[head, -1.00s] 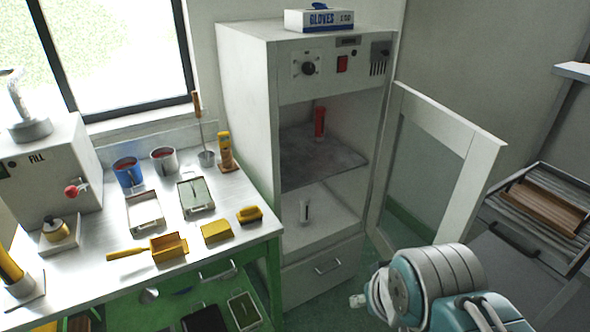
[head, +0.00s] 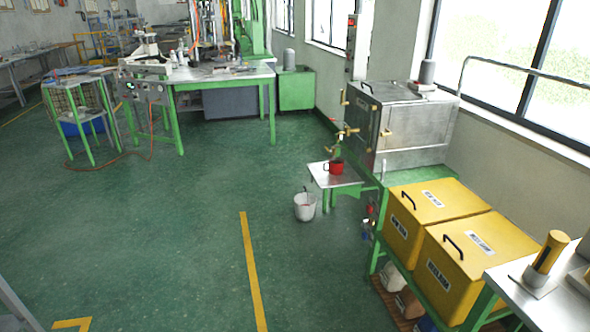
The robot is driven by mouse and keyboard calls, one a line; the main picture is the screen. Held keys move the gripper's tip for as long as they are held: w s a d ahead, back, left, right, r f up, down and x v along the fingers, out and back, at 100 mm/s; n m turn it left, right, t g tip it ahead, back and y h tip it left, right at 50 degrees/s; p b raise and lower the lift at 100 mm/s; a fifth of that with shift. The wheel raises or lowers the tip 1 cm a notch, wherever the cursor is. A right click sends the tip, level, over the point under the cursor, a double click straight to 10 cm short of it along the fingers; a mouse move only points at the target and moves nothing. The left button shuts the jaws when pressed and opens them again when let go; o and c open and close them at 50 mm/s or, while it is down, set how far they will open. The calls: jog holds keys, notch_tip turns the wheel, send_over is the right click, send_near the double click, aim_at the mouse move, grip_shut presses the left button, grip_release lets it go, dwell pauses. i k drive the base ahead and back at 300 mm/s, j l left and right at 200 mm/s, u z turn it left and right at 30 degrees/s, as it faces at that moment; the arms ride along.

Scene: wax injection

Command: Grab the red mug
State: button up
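The red mug (head: 336,167) stands upright on a small metal shelf (head: 347,181) in the middle right of the head view. It sits just below the brass taps of a steel tank. The mug looks dark inside, but its contents are too small to tell. My gripper is not in view, so I cannot see whether it is open or shut.
The steel tank (head: 415,125) stands behind the shelf by the windows. Two yellow bins (head: 437,205) sit on a green stand at right. A white bucket (head: 305,207) is on the floor beside the shelf. Open green floor (head: 180,230) with a yellow line (head: 252,270) lies at left.

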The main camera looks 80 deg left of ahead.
aim_at(333, 167)
jog(key=u, duration=2.6)
jog(key=i+j, duration=0.15)
jog(key=i, duration=0.6)
jog(key=i+j, duration=0.15)
jog(key=i, duration=0.6)
jog(key=i+j, duration=0.15)
jog(key=i, duration=0.6)
jog(key=i+j, duration=0.15)
jog(key=i, duration=0.6)
jog(key=i+j, duration=0.15)
jog(key=i, duration=0.55)
jog(key=i+j, duration=0.15)
jog(key=i, duration=0.6)
